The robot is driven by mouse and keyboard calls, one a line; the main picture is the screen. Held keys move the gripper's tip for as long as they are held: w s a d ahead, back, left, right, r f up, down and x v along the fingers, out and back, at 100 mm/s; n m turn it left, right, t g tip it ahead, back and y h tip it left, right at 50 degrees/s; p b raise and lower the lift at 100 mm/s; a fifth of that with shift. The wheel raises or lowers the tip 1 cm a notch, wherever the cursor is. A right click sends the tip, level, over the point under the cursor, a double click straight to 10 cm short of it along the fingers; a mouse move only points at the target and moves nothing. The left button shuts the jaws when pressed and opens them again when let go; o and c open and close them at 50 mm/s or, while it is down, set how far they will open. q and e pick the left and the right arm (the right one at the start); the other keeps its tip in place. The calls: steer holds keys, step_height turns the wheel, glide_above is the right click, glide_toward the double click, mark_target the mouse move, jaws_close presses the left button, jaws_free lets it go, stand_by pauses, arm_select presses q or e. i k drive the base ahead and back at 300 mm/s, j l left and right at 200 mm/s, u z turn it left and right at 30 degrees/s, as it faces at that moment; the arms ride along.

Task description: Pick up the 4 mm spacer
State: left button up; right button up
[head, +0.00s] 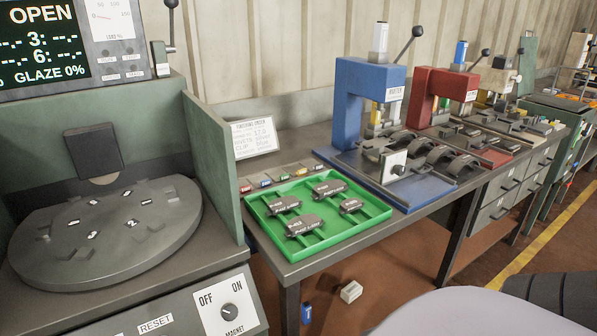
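I cannot pick out the 4 mm spacer with certainty, because the markings are too small to read. A row of small coloured pieces (283,176) lies on the bench just behind the green tray (258,226). Several small marked pieces (94,234) also lie on the round grey plate (60,262) at the left. The tray holds several dark brake shoes or blocks (303,226) with white lettering. Neither of my grippers shows in this view.
A blue press (368,85) and a red press (445,88) stand right of the tray. A sign (254,137) leans behind it. The green machine wall (212,160) rises at its left. A white box (351,292) and a blue object (307,313) lie below the bench.

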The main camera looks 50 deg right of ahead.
mark_target(295, 170)
steer(key=z, duration=1.45)
steer(key=i+l, duration=0.1)
steer(key=l, duration=0.25)
steer(key=i+l, duration=0.1)
steer(key=l, duration=0.3)
steer(key=i+l, duration=0.1)
steer(key=l, duration=0.25)
steer(key=i+l, duration=0.1)
steer(key=l, duration=0.25)
steer(key=i+l, duration=0.1)
steer(key=l, duration=0.3)
